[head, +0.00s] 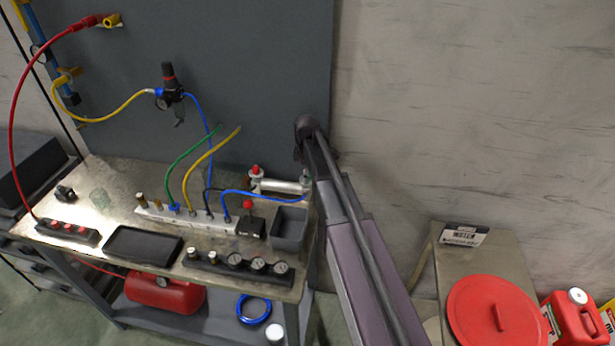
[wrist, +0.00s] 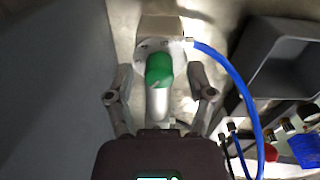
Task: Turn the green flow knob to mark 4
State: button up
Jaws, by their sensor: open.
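The green flow knob (wrist: 159,68) stands in the middle of the wrist view, with a pale metal stem or cylinder (wrist: 158,103) on its near side. A light round plate lies behind it. My gripper (wrist: 160,84) is open, one finger to the left of the knob and one to the right, with gaps on both sides. I see no contact. Number marks cannot be read. In the head view, the green knob does not show; my arm covers the area near the metal cylinder (head: 281,186). My gripper's fingers cannot be made out there.
A blue hose (wrist: 226,66) curves close by on the right of the knob, beside a grey bin (wrist: 278,58). A white manifold (head: 186,216) with hoses and a gauge block (head: 238,268) stand on the metal bench (head: 100,190). A grey panel (head: 265,80) rises behind.

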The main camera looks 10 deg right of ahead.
grip_shut()
dwell(0.3)
jog(key=shift+m, duration=0.5)
jog(key=m, duration=0.4)
jog(key=shift+s, duration=0.1)
jog(key=m, duration=0.4)
jog(key=shift+m, duration=0.4)
jog(key=m, duration=1)
